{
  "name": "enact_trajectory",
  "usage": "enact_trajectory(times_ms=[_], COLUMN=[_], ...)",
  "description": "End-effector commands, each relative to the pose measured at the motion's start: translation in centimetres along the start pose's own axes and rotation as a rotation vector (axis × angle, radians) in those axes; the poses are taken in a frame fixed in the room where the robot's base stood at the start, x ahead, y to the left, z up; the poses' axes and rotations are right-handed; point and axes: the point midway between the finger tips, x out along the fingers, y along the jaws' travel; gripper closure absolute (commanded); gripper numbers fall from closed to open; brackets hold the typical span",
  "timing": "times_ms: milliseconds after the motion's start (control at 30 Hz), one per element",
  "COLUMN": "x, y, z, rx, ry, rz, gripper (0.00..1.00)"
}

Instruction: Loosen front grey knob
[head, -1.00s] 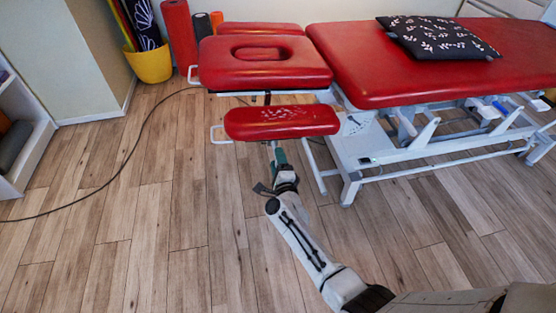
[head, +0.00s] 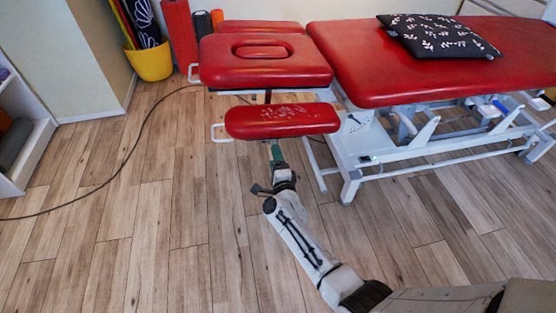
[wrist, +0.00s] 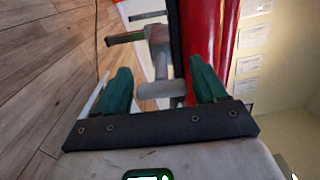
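In the wrist view a light grey knob (wrist: 162,89), a short rounded cylinder on a grey stem, sits between the two green fingers of my gripper (wrist: 160,78). The fingers stand apart on either side of it. The right finger is very close to the knob's end; I cannot tell if it touches. In the head view my gripper (head: 275,152) is under the near edge of the small red front cushion (head: 282,121) of the treatment table. The cushion hides the knob there.
A darker grey bar or handle (wrist: 125,38) lies just beyond the knob. The large red headrest section (head: 265,72) with its slot is behind the front cushion. A white side handle (head: 217,133) sticks out left. A cable (head: 130,150) crosses the otherwise clear wooden floor.

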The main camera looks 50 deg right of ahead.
Motion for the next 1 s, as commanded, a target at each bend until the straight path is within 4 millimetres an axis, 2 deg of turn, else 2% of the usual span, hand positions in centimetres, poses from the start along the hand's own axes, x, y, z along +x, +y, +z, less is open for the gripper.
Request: enact_trajectory(times_ms=[133, 367, 467, 567, 800, 1000], x=[0.0, -0.2, -0.9, -2.3, -6.9, -9.8], y=[0.0, 0.1, 0.0, -0.1, -0.2, -0.1], z=[-0.2, -0.5, -0.4, -0.4, -0.2, -0.2], rx=[0.002, 0.002, 0.001, 0.0, 0.0, 0.001], ry=[0.005, 0.009, 0.008, 0.008, 0.004, 0.005], rz=[0.0, 0.001, 0.002, 0.002, 0.002, 0.001], gripper=[0.17, 0.17, 0.17, 0.17, 0.17, 0.17])
